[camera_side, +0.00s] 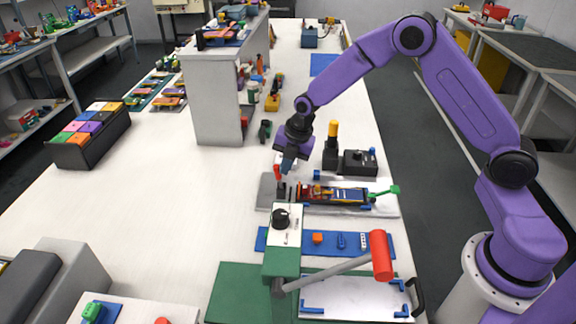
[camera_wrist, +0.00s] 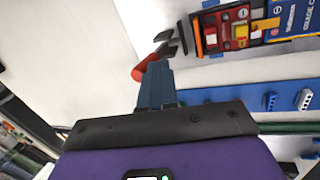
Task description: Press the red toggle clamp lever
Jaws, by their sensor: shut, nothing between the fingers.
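The red toggle clamp lever (camera_side: 277,172) stands up at the left end of a grey fixture plate (camera_side: 385,207) in the side view, above its dark clamp body (camera_side: 281,190). My gripper (camera_side: 288,166) is shut and empty, pointing down just beside the lever's top. In the wrist view, the red lever (camera_wrist: 141,70) shows at the left of my blue-grey fingertips (camera_wrist: 156,68) and is partly hidden by them. I cannot tell whether they touch. The fixture holds a pouch cell assembly with a blue and yellow label (camera_wrist: 278,24).
A black box with a yellow-topped post (camera_side: 333,130) stands behind. In front are a blue strip (camera_side: 376,245) and a press with a large red handle (camera_side: 381,255). The table left of the fixture is clear.

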